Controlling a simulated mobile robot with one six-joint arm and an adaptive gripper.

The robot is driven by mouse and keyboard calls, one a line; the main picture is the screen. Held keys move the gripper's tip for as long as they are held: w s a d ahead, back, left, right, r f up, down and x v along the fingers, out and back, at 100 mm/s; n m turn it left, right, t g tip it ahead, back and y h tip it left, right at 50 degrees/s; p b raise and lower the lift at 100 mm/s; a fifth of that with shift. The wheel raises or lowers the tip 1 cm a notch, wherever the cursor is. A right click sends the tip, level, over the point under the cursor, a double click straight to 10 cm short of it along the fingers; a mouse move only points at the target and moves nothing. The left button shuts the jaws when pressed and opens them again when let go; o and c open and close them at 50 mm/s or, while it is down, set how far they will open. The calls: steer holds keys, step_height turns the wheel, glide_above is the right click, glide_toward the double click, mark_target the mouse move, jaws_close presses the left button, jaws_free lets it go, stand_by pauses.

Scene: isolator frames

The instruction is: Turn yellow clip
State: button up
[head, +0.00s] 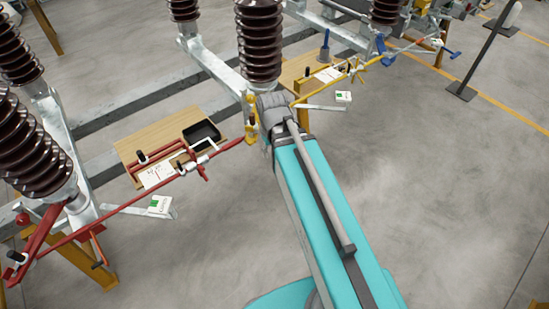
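A yellow clip (356,68) sits on the yellow bar (322,87) right of centre, at the upper part of the head view. It is small and its exact turn is hard to make out. My teal arm reaches up from the bottom to the middle. Its grey end with my gripper (271,110) is beside the left end of the yellow bar, apart from the clip in the picture. The fingers cannot be made out, so whether they are open or shut does not show.
A red bar (120,207) with a red clip (190,164) runs at the left. A wooden board (150,135) holds a black tray (202,131). Brown ribbed insulators (260,45) stand on grey steel beams. Yellow parts (250,125) stand close to my arm's end.

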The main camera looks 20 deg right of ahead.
steer(key=shift+s+d+f+m+b, duration=0.15)
steer(key=shift+s+f+m+b, duration=0.3)
steer(key=shift+s+m, duration=0.45)
steer(key=shift+w, duration=0.15)
step_height(320, 180, up, 11)
steer(key=n+p, duration=1.1)
steer(key=n, duration=0.2)
glide_above(252, 129)
steer(key=shift+w+a+r+n, duration=0.1)
steer(key=shift+w+a+n, duration=0.2)
steer(key=shift+n, duration=0.1)
steer(key=shift+f, duration=0.2)
step_height(252, 129, down, 13)
steer(key=b, duration=1.3)
steer(key=shift+f, duration=0.2)
